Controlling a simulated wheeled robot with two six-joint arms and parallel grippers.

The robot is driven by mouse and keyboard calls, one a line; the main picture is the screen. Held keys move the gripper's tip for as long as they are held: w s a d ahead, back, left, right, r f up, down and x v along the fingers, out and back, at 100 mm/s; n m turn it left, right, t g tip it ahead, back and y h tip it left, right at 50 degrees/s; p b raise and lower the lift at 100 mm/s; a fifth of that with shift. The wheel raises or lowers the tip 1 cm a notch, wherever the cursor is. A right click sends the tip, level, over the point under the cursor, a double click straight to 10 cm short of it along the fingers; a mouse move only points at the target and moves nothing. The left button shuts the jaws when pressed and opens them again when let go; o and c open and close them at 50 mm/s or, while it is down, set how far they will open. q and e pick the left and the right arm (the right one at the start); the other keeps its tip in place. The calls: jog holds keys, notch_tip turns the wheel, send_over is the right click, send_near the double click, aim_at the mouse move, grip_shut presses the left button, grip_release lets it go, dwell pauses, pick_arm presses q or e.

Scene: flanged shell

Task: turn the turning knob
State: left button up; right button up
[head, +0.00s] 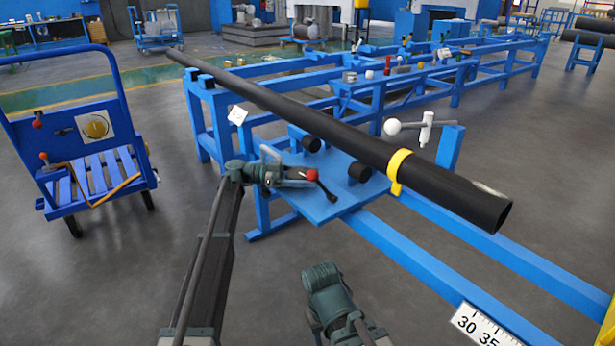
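A yellow round knob (95,126) on a pale square plate is on the blue cart's upright panel at the left. A red ball (312,175) with a dark lever sits just by my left gripper (288,176). I cannot tell which of these is the turning knob. My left gripper points right, over the left edge of the blue plate; its fingertips are not clear. My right gripper (343,325) is low in the middle, far from all three; its fingers are unclear.
A long black pipe (330,130) with a yellow band (398,165) slants across the blue frame (420,260), above the blue plate (325,205). A scale plate (485,326) is at the lower right. The grey floor between cart and frame is clear.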

pick_arm(q)
jog(key=shift+g, duration=0.4)
jog(key=o, duration=1.1)
jog(key=shift+s+t, duration=0.1)
jog(key=shift+t, duration=0.3)
